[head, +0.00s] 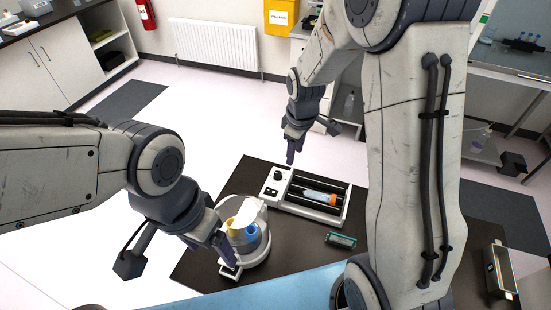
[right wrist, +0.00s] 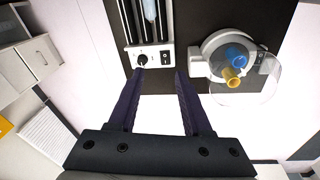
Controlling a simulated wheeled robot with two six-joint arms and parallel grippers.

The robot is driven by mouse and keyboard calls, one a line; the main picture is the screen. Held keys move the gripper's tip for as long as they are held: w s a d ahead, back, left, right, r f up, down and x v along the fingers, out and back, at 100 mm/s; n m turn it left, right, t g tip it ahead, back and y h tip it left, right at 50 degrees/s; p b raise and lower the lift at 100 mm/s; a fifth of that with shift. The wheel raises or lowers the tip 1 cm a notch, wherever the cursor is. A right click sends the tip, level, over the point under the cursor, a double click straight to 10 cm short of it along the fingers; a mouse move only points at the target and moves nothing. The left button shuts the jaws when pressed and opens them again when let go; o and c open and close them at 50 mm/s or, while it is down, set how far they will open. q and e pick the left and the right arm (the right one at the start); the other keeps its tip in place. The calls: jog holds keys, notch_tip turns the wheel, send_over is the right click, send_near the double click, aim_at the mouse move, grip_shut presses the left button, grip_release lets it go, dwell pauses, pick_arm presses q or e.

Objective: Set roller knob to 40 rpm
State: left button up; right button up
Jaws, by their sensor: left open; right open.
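The roller mixer (head: 340,214) is a white unit with dark rollers on the black bench top. A tube (head: 320,198) with an orange end lies on its rollers. Its black roller knob (head: 277,176) is on the panel at the left end, and it also shows in the right wrist view (right wrist: 142,60) beside a dark switch. My right gripper (head: 291,158) is open and empty just off that panel; in the right wrist view (right wrist: 158,74) its left fingertip is close to the knob. I cannot read the knob's setting. My left gripper (head: 227,252) is open beside the centrifuge.
The round white centrifuge (head: 262,252), lid open, holds yellow and blue tubes and stands left of the mixer. A small display device (head: 341,240) lies in front of the mixer. A metal tray (head: 499,272) is at the right. Open floor lies behind the bench.

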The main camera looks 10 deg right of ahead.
jog(key=w+f+n, duration=0.5)
jog(key=w+n, duration=0.1)
jog(key=w, duration=0.1)
jog(key=n+g, duration=0.2)
jog(key=n, duration=0.6)
send_near(278, 173)
notch_tip(278, 173, down, 9)
jog(key=p, duration=0.4)
jog(key=shift+s+r, duration=0.1)
jog(key=shift+s, duration=0.05)
grip_shut()
